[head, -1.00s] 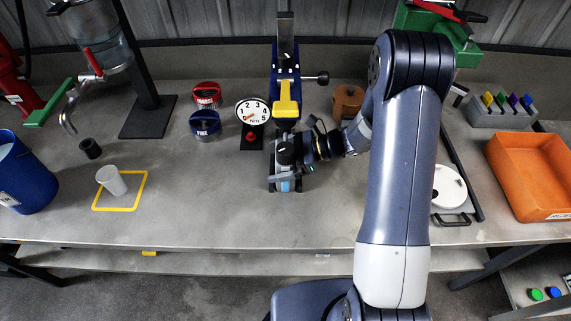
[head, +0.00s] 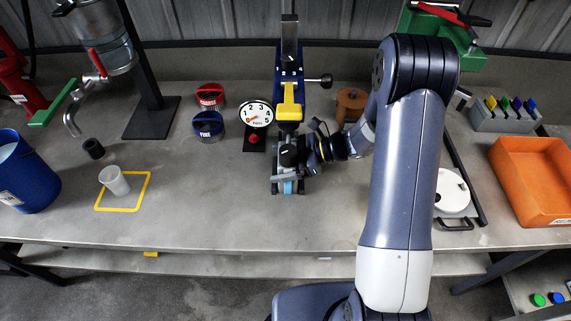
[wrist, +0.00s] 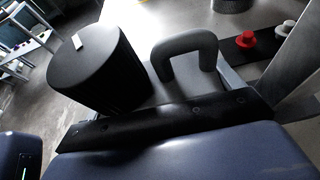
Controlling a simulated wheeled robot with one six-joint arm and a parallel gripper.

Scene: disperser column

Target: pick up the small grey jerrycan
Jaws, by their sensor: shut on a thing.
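The small grey jerrycan (head: 289,172) stands on the bench below the yellow-handled press, mostly covered by my gripper (head: 288,181). A black cap and a bit of blue show on it from above. In the wrist view its grey loop handle (wrist: 186,58) and large black cap (wrist: 98,66) are close in front of my gripper. My gripper reaches in from the right and is shut on the jerrycan. The finger contacts are hidden, and I cannot tell whether the can is clear of the bench.
Behind is the blue press (head: 289,70) with a yellow handle, and a round dial (head: 255,114) stands to its left. Red and blue lidded jars (head: 208,125) are farther left. An orange bin (head: 533,178) is at right. The bench front left of my gripper is clear.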

